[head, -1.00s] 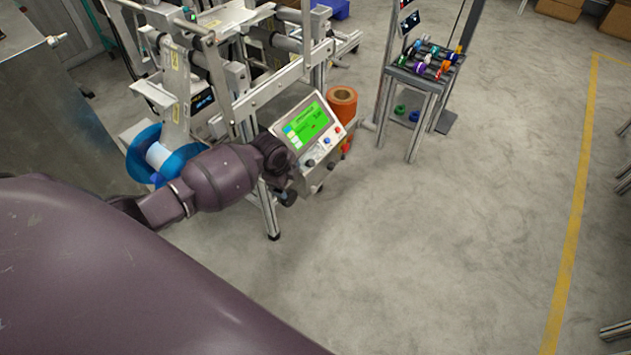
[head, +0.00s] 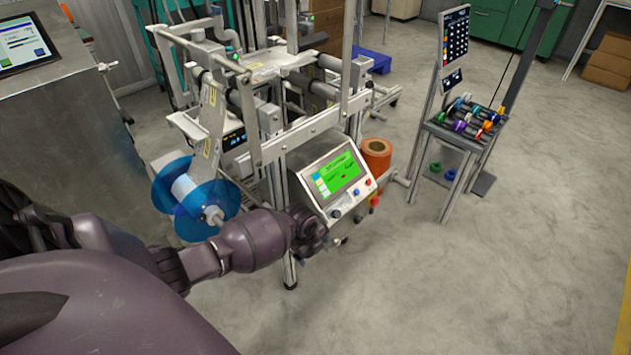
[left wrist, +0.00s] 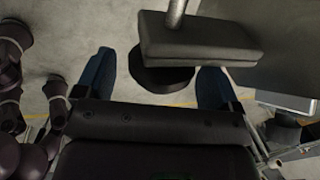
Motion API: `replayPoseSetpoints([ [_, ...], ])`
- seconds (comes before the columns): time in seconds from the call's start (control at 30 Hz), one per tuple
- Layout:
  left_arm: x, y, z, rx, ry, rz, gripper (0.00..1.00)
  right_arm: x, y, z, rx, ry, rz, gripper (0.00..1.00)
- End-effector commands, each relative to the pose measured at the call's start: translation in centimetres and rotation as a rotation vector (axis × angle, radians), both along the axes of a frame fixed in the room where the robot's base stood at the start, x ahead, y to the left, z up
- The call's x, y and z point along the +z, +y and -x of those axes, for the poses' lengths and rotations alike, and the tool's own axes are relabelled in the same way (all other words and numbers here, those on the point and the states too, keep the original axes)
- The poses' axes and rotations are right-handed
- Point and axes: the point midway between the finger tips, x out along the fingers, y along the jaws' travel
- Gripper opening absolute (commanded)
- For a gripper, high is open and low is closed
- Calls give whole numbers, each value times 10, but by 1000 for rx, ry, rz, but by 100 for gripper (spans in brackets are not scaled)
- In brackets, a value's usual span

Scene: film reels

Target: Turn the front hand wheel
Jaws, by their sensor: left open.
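In the left wrist view, a dark crank-like part, which looks like the hand wheel, has a black bar (left wrist: 200,40) on a metal shaft and a dark round knob (left wrist: 160,78) below it. My left gripper (left wrist: 157,68) is open, its two blue fingers apart on either side of the knob. I cannot tell whether they touch it. In the head view, my left arm reaches to the lower left of the machine's control panel (head: 337,178). The fingers and the hand wheel are hidden or unclear there. My right gripper is not in view.
The machine's metal frame (head: 300,138) stands around the panel. A blue-flanged reel (head: 228,205) is close above my left arm, and an orange roll (head: 376,156) is behind the panel. A small rack table (head: 455,137) stands at the right. The floor at front right is clear.

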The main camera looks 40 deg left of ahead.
Motion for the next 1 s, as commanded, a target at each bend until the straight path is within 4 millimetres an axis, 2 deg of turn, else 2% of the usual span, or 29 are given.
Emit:
replayPoseSetpoints([
  [0.03, -9, 0, 1, 1, 5, 1, 88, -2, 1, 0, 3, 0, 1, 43],
  [0.1, -12, 0, -1, 1, 2, 0, 88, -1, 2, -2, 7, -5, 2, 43],
  [0.5, -14, 0, -4, 0, -3, -1, 88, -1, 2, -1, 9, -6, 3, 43],
  [0.83, -14, 0, -4, 0, -3, -1, 39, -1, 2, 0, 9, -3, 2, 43],
  [1.0, -14, 0, -3, 0, -10, 0, 39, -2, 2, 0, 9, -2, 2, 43],
])
